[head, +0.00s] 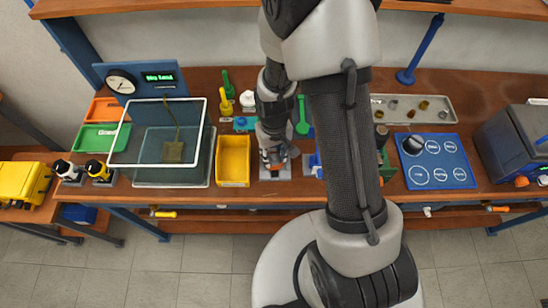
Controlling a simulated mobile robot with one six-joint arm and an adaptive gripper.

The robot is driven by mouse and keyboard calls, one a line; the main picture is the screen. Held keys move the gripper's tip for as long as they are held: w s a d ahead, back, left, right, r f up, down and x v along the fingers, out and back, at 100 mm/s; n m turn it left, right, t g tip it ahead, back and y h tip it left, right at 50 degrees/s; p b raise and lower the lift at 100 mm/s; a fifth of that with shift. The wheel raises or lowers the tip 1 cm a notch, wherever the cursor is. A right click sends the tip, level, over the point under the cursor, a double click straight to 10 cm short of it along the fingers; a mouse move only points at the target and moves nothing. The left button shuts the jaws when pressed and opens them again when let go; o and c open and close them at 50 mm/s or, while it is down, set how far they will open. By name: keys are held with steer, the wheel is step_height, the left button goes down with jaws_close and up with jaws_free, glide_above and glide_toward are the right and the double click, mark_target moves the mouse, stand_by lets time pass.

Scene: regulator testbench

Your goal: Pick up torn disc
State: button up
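My gripper (274,163) points down over a small grey plate (277,178) on the wooden bench, just right of a yellow bin (234,163). Its fingertips are small and partly covered by my wrist, so I cannot tell whether they are open or shut, or hold anything. An orange-red spot shows by the fingers. I cannot make out the torn disc; it may be hidden under my gripper or arm.
A water tank (173,150) stands left of the yellow bin, with green (103,137) and orange (107,110) trays beyond. A blue board with circles (434,161) and a metal parts tray (412,108) lie right. My arm hides the bench middle.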

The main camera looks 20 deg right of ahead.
steer(key=shift+s+f, duration=0.1)
steer(key=shift+f, duration=0.05)
jaws_close()
